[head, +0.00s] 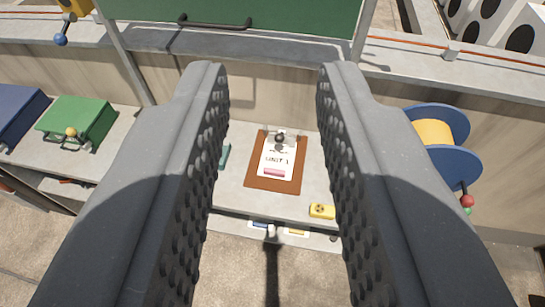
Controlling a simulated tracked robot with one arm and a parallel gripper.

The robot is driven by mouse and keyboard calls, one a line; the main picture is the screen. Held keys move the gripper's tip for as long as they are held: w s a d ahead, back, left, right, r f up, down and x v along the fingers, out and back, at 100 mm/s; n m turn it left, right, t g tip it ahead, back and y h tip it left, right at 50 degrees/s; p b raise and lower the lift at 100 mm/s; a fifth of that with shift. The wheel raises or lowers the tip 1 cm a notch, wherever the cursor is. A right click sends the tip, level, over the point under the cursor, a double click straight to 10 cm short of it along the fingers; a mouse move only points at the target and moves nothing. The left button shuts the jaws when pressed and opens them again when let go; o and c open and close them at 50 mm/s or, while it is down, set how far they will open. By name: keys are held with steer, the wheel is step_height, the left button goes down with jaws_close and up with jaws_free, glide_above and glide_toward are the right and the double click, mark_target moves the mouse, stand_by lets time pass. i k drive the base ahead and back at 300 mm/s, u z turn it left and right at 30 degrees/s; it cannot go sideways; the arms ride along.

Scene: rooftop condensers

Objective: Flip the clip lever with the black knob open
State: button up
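A brown clipboard (253,178) lies on a grey shelf, seen between my fingers. It holds a white sheet (283,166) marked "UNIT 1". At its far end is a pale metal clip (291,135) with a small black knob (280,137). The clip is small in view, and I cannot tell whether its lever is up or down. My gripper (274,78) is open and empty. Its two dark studded fingers stand wide apart, left and right of the clipboard in the picture, with nothing between the pads. The gripper appears well short of the clipboard, not touching it.
A yellow device (321,211) lies right of the clipboard. A green case (80,118) with a yellow-knobbed latch sits left. A blue reel (450,118) with yellow winding is at right, with red and green knobs below. A green panel (240,18) with a black handle stands behind.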

mark_target(280, 138)
steer(key=u, duration=2.15)
steer(key=k, duration=0.85)
steer(key=z, duration=1.35)
steer(key=i, duration=1)
